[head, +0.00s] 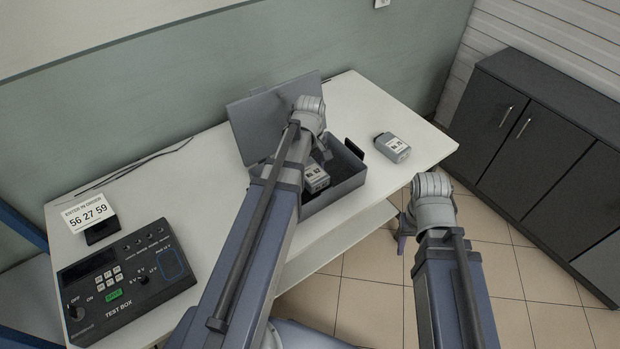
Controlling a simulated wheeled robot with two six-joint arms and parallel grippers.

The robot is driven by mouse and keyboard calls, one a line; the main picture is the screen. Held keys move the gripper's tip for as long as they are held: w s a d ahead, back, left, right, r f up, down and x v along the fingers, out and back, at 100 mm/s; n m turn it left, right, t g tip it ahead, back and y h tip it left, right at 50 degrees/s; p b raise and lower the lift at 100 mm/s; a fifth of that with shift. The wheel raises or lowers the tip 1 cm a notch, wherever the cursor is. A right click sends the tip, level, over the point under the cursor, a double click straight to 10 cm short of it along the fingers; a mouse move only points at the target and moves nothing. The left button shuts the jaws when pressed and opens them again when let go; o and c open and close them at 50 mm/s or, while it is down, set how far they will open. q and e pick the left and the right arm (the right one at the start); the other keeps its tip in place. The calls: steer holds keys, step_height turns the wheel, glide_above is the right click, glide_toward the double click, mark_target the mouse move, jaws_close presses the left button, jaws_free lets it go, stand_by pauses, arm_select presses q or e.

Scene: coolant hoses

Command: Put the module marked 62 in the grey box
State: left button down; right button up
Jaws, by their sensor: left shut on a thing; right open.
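The grey box (345,183) stands on the white table with its lid (262,118) open and tilted back. A grey module (316,179) with a white label that seems to read 62 is at the box's opening; I cannot tell whether it touches the box floor. My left gripper (322,157) reaches over the box and is shut on this module; its fingers are mostly hidden by my arm. My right gripper (402,238) is open and empty, off the table's front edge, partly hidden by its own wrist.
Another grey labelled module (392,147) lies on the table right of the box; its number is hard to read. A black test box (125,280) and a card reading 56 27 59 (88,212) are at the left. Dark cabinets (530,140) stand at the right.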

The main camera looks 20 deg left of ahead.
mark_target(310, 169)
arm_select(q)
steer(key=shift+f+b, duration=0.85)
steer(key=shift+f, duration=0.45)
steer(key=shift+f, duration=0.15)
jaws_free()
step_height(310, 169, up, 12)
steer(key=p, duration=1.2)
steer(key=shift+r, duration=0.25)
steer(key=s+d+m, duration=0.6)
steer(key=d+m, duration=0.1)
steer(key=d, duration=0.3)
steer(key=s+d+m+y, duration=0.1)
steer(key=s+d+m, duration=0.5)
steer(key=d+m, duration=0.2)
steer(key=d, duration=0.2)
steer(key=shift+s+d+m, duration=0.3)
steer(key=shift+s+d, duration=0.05)
steer(key=shift+d, duration=0.05)
